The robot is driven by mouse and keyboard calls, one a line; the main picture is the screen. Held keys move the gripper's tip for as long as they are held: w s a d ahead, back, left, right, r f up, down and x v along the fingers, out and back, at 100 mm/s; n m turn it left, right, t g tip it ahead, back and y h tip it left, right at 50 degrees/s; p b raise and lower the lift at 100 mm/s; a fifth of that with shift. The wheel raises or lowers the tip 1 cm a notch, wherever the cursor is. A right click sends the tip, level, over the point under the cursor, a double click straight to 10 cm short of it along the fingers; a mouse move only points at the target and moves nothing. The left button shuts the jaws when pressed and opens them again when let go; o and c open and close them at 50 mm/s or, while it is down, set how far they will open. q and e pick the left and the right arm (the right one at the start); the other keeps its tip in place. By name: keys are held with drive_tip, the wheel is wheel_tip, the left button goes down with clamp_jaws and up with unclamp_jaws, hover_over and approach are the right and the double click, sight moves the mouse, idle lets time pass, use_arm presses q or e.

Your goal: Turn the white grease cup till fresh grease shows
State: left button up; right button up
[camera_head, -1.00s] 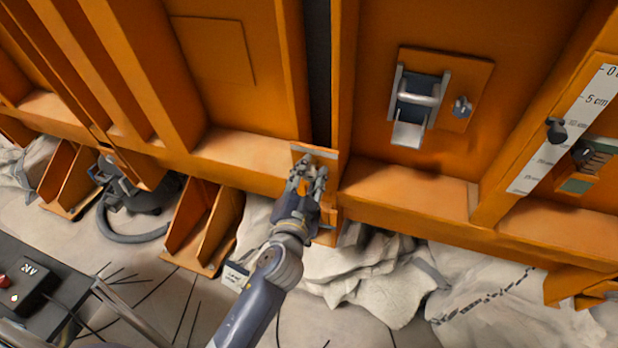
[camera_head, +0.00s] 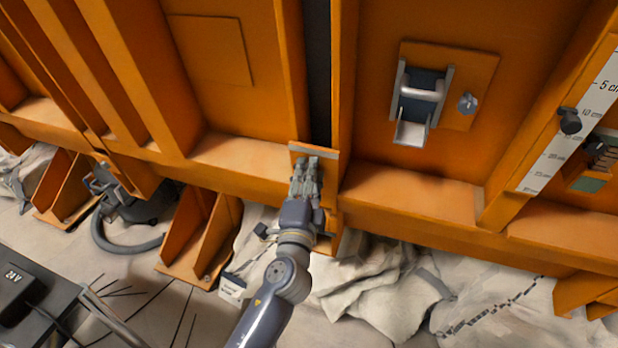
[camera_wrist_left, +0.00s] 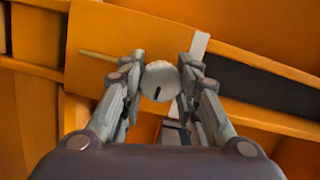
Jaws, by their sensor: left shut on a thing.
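The white grease cup (camera_wrist_left: 160,81) shows in the left wrist view as a round white cap with a dark slot mark on its face. My left gripper (camera_wrist_left: 158,88) is shut on it, with one finger on each side. In the head view my left gripper (camera_head: 307,168) is at the orange bracket (camera_head: 325,153) below the dark vertical gap, and its fingers hide the cup there. I cannot see any grease around the cup. My right gripper is in neither view.
Orange ribbed steel walls surround the spot. To the right are a latch plate (camera_head: 482,70) and a white scale strip (camera_head: 566,122) with a dark knob (camera_head: 570,121). Below lie crumpled pale sheets (camera_head: 375,290), a black vacuum-like machine (camera_head: 150,206) and a small white box (camera_head: 232,287).

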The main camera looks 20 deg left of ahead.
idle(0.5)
use_arm(q)
drive_tip(key=o, duration=1.1)
drive_tip(key=shift+s, duration=0.1)
drive_tip(key=s, duration=0.4)
drive_tip(key=s+d+f, duration=0.1)
drive_tip(key=s, duration=0.6)
drive_tip(key=shift+s+d+f, duration=0.3)
drive_tip(key=shift+d+f, duration=0.05)
drive_tip(key=shift+d, duration=0.05)
